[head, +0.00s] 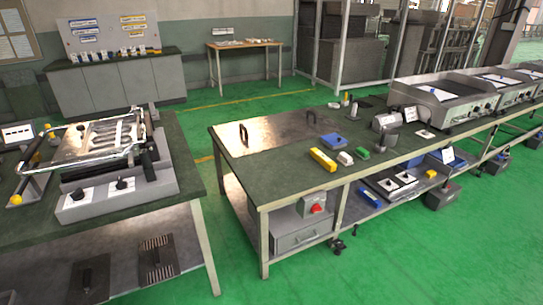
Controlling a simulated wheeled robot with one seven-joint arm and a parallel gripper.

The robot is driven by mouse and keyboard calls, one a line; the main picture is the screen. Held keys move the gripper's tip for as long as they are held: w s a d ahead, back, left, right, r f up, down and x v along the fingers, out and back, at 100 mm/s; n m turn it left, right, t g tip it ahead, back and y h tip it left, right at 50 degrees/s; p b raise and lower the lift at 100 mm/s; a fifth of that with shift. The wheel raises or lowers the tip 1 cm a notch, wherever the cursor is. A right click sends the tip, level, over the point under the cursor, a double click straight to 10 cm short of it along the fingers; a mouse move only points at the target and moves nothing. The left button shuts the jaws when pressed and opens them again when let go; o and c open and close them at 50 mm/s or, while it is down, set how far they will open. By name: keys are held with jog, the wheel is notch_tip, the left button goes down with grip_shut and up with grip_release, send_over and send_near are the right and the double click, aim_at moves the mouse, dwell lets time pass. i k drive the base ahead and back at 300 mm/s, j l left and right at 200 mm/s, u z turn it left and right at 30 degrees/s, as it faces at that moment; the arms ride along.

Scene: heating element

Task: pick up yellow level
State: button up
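A yellow level (323,159), a short bar-shaped block, lies on the green top of the middle workbench (285,181), near its front edge. A small white object (345,158) lies just right of it, and a green object (362,153) lies beyond that. A blue object (333,140) lies behind it. Nothing covers the level. My gripper is not in view, so its distance from the level cannot be told.
A left bench (187,150) carries a metal appliance with a frame handle (75,138). Green floor (230,262) runs between the benches. Two dark handles (243,132) stand on the middle bench's metal plate. A lower shelf holds a blue level (369,197).

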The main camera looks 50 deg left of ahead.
aim_at(328, 164)
jog(key=i+u, duration=0.1)
jog(key=u, duration=1.5)
jog(key=i+l+u, duration=0.3)
jog(key=l, duration=0.25)
jog(key=i+l+u, duration=0.15)
jog(key=l, duration=0.15)
jog(key=i+l+u, duration=0.15)
jog(key=l, duration=0.15)
jog(key=i+l, duration=0.15)
jog(key=l, duration=0.35)
jog(key=i+l+u, duration=0.1)
jog(key=l, duration=0.45)
jog(key=i+l, duration=0.2)
jog(key=l, duration=0.3)
jog(key=i+l, duration=0.15)
jog(key=l, duration=0.35)
jog(key=i+l+u, duration=0.1)
jog(key=l, duration=0.45)
jog(key=i+l, duration=0.15)
jog(key=l, duration=0.4)
jog(key=i+l, duration=0.1)
jog(key=l, duration=0.4)
jog(key=i+l+u, duration=0.1)
jog(key=l, duration=0.45)
